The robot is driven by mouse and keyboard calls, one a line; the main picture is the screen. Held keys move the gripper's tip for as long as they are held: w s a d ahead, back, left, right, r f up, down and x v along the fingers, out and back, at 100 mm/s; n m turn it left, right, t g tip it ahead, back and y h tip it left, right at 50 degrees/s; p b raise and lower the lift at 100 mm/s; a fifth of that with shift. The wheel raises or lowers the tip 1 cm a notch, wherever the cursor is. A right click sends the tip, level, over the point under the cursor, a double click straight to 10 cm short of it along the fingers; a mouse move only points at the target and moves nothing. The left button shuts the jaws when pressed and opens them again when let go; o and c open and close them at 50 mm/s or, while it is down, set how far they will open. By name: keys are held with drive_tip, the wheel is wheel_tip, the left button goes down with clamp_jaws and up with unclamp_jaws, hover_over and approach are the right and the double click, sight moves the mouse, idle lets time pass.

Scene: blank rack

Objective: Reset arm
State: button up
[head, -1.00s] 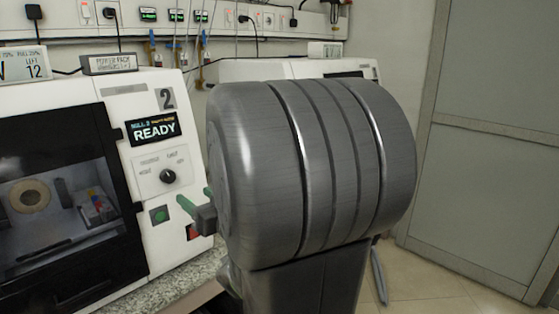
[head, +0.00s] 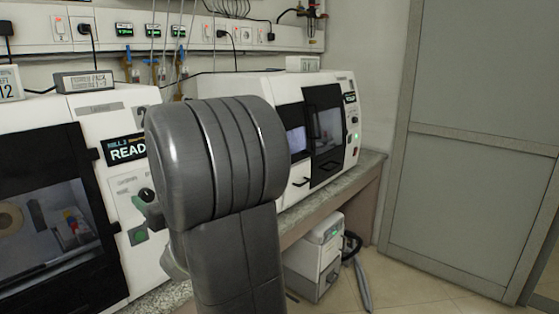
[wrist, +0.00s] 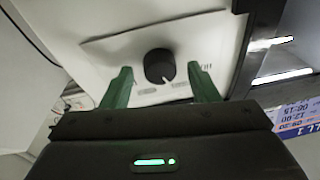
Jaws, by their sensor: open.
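My gripper (wrist: 161,88) shows in the wrist view with its two green fingers apart and nothing between them. Behind the fingers is a black knob (wrist: 159,66) on the white front panel of a mill. I cannot tell how far the fingertips are from the panel. In the head view my grey arm (head: 215,165) stands in the middle and hides part of the mill (head: 108,190) marked READY. The knob shows there just left of my arm (head: 146,195). The gripper itself is mostly hidden behind the arm in the head view.
A second white machine (head: 345,165) stands farther back on the bench (head: 368,165). A white unit (head: 318,262) with a hose sits on the floor under the bench. A grey door (head: 480,150) is at the right. The floor in front of it is clear.

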drive_tip(key=b+v, duration=0.1)
drive_tip(key=v, duration=1.3)
drive_tip(key=p+x, duration=0.1)
drive_tip(key=x, duration=1.3)
drive_tip(key=shift+w+r+p, duration=0.1)
drive_tip(key=shift+r+p, duration=0.1)
drive_tip(key=shift+p, duration=0.2)
drive_tip(key=n+g+p, duration=0.1)
drive_tip(key=n+p, duration=0.1)
drive_tip(key=n, duration=0.2)
drive_tip(key=shift+d+r+y, duration=0.1)
drive_tip(key=shift+y, duration=0.2)
drive_tip(key=n+p, duration=0.2)
drive_tip(key=n+g+p, duration=0.1)
drive_tip(key=n, duration=0.2)
drive_tip(key=shift+g+p, duration=0.3)
drive_tip(key=shift+p, duration=0.05)
drive_tip(key=b+v, duration=0.2)
drive_tip(key=v, duration=1.1)
drive_tip(key=shift+d+b, duration=0.2)
drive_tip(key=shift+b, duration=0.1)
